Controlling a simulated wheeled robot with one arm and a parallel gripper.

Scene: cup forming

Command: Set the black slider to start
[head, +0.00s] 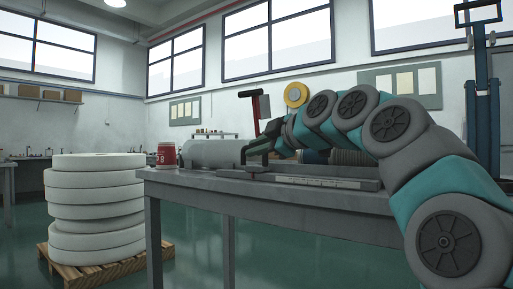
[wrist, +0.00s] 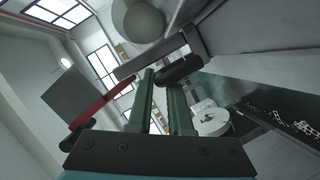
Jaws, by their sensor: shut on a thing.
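The black slider (wrist: 180,69) shows in the wrist view as a dark rounded knob at my fingertips, beside a grey bar. The slider cannot be made out there behind the fingers. No start mark is legible in either view.
A red lever (head: 256,115) with a black handle rises close to my gripper; it also shows in the wrist view (wrist: 103,102). A red cup (head: 166,155) stands at the table's left end. White rolls (head: 97,205) are stacked on a pallet left of the table (head: 190,187).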

